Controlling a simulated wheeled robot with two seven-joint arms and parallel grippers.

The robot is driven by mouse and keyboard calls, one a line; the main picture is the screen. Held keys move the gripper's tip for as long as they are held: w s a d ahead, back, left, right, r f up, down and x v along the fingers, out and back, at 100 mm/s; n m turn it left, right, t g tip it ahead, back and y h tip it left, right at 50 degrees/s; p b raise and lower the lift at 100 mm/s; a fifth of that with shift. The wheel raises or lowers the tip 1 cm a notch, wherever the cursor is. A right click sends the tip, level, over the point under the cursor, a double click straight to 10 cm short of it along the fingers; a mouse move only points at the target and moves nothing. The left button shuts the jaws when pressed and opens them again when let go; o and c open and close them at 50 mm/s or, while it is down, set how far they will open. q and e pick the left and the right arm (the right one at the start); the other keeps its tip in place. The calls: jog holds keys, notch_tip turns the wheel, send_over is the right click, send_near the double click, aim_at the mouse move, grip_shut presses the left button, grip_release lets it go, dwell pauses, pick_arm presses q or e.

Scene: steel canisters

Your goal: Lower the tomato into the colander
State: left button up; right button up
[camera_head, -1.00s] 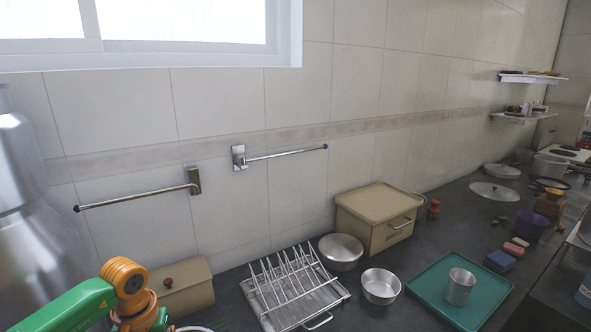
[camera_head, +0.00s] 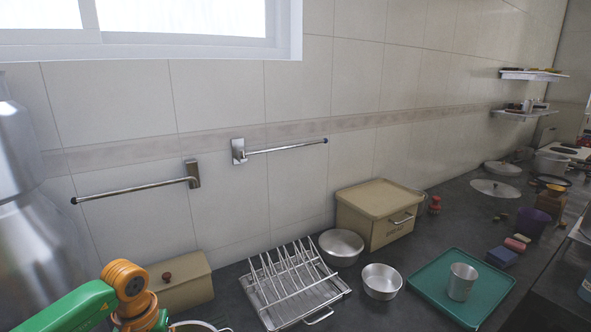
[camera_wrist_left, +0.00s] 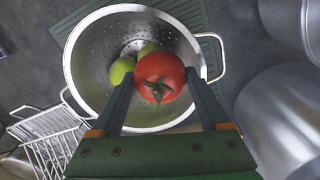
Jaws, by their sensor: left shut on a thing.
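A red tomato (camera_wrist_left: 161,76) with a green stem shows in the left wrist view. My left gripper (camera_wrist_left: 158,88) is shut on it, one finger on each side. The tomato is over the steel colander (camera_wrist_left: 85,62), in front of its bowl; how far it is above the bottom I cannot tell. Green round fruits (camera_wrist_left: 122,70) lie in the colander, partly hidden by the tomato and a finger. In the head view only a bit of the colander's rim (camera_head: 196,324) shows at the bottom edge, beside my green and orange left arm. My right gripper is not in view.
A wire dish rack (camera_head: 292,287) stands right of the colander and also shows in the left wrist view (camera_wrist_left: 50,138). A beige box (camera_head: 180,283) is behind my left arm. Metal bowls, a bread box (camera_head: 378,215) and a green tray with a cup (camera_head: 462,282) stand farther right.

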pick_arm(q)
jog(key=shift+f, duration=0.1)
jog(key=o, duration=1.3)
